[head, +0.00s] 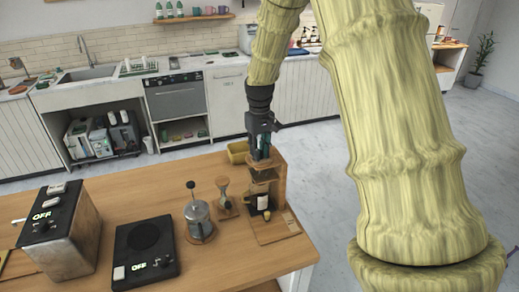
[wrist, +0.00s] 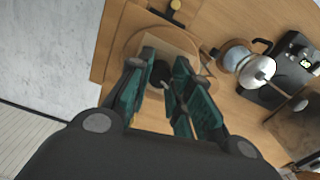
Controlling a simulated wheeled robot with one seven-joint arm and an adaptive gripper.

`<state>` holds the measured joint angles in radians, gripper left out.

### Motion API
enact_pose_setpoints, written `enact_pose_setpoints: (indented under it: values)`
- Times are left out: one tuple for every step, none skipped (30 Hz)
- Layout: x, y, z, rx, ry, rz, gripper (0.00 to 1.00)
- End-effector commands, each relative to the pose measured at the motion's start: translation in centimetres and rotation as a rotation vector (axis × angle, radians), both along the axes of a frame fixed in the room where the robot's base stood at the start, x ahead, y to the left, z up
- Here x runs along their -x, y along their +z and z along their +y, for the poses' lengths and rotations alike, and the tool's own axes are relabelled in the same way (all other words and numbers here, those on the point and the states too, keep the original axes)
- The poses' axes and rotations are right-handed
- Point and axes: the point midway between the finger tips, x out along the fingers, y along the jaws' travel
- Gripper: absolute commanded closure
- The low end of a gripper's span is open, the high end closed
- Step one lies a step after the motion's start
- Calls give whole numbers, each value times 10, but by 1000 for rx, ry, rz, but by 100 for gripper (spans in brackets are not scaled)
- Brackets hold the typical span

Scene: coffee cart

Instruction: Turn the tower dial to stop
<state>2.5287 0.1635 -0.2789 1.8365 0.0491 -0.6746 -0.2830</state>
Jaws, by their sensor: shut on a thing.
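The wooden tower (head: 281,180) stands near the right end of the counter in the head view, with a dark vessel with a pale label (head: 263,201) low inside it. My gripper (head: 259,152) points straight down at the tower's top. In the wrist view, the green fingers of my gripper (wrist: 165,75) are closed around a small dark round part, which I take for the tower dial (wrist: 160,74), above a round wooden plate (wrist: 133,46). The fingers hide part of the dial, and I cannot read any marking or its angle.
A glass press (head: 198,216) and a small wooden-based brewer (head: 225,195) stand left of the tower. A black scale-like unit reading OFF (head: 145,250) and a boxy machine (head: 60,230) are farther left. A yellow container (head: 237,151) sits just behind the tower.

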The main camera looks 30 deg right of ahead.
Motion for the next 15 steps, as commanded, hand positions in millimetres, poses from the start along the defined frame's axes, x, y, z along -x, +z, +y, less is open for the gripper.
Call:
enact_pose_setpoints:
  values:
    - [0, 1, 0, -2, 41, -2, 100]
    - [0, 1, 0, -2, 67, -2, 100]
    - [0, 1, 0, -2, 102, -2, 100]
    - [-1, 1, 0, -2, 127, -2, 100]
    - [-1, 1, 0, -2, 152, -2, 100]
    - [0, 1, 0, -1, 184, -2, 100]
    - [0, 1, 0, -1, 205, -2, 100]
    - [0, 1, 0, -1, 227, -2, 100]
    - [0, 1, 0, -2, 254, -2, 100]
    - [-1, 1, 0, -1, 274, -2, 100]
    - [-1, 2, 0, -1, 293, -2, 100]
    - [-1, 1, 0, -1, 315, -2, 100]
    - [0, 1, 0, -1, 330, -2, 100]
    - [0, 1, 0, 0, 345, -2, 100]
    - [0, 1, -1, 0, 362, -2, 100]
